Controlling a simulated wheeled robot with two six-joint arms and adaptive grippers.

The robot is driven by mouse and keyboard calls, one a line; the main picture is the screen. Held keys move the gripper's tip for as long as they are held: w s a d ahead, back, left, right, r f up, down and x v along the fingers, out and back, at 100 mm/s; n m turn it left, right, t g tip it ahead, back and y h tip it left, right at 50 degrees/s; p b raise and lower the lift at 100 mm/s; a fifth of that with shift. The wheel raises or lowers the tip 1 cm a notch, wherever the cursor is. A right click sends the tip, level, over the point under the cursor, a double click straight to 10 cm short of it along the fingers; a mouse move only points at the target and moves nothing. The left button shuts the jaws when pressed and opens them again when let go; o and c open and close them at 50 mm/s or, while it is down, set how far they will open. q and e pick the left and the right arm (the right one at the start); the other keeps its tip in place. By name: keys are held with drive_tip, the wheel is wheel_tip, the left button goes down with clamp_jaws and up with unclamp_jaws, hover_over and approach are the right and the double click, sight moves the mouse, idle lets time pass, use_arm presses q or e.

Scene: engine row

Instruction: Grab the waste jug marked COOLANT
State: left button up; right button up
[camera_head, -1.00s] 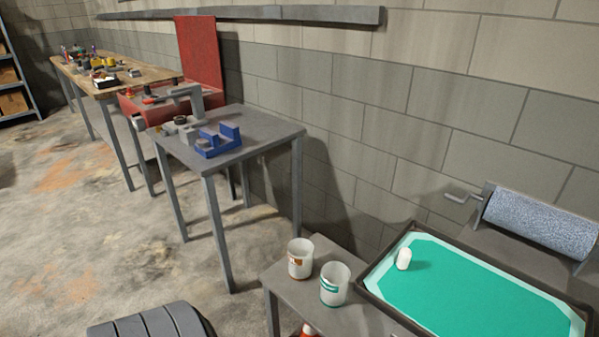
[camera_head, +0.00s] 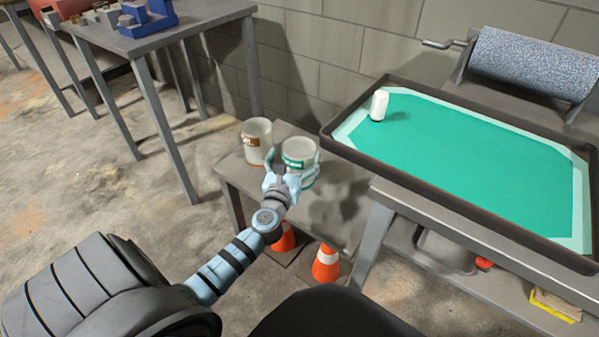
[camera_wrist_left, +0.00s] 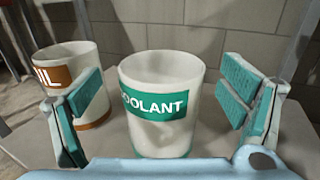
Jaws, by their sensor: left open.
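The COOLANT jug (camera_head: 299,152) is a white tub with a green label, upright on a small grey table (camera_head: 235,171). In the left wrist view the COOLANT jug (camera_wrist_left: 161,92) stands between the spread fingers of my left gripper (camera_wrist_left: 160,105), with gaps on both sides. In the head view my left gripper (camera_head: 287,178) is at the near side of this jug and covers its lower part. A second white jug (camera_head: 257,141) with a brown label stands just left of it; its label ends in "IL" in the wrist view (camera_wrist_left: 72,75). My right gripper is not seen.
A dark-rimmed tray (camera_head: 460,190) with a green floor and a white bottle (camera_head: 379,104) lies on the bench at right. Orange cones (camera_head: 326,264) stand below. A block wall is behind the jugs. Another table (camera_head: 200,28) stands at upper left.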

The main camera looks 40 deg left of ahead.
sight(303, 141)
use_arm(q)
drive_tip(key=x, duration=0.2)
drive_tip(key=shift+w+f, duration=0.2)
drive_tip(key=shift+w, duration=0.1)
drive_tip(key=w+b, duration=0.1)
drive_tip(key=w+a+f+b, duration=0.1)
drive_tip(key=shift+w+b, duration=0.15)
drive_tip(key=shift+b, duration=0.15)
drive_tip(key=b+x, duration=0.1)
drive_tip(key=x, duration=0.1)
drive_tip(key=shift+w+a, duration=0.15)
drive_tip(key=shift+w, duration=0.3)
drive_tip(key=shift+r, duration=0.15)
drive_tip(key=shift+c, duration=0.9)
drive_tip(key=c, duration=1.4)
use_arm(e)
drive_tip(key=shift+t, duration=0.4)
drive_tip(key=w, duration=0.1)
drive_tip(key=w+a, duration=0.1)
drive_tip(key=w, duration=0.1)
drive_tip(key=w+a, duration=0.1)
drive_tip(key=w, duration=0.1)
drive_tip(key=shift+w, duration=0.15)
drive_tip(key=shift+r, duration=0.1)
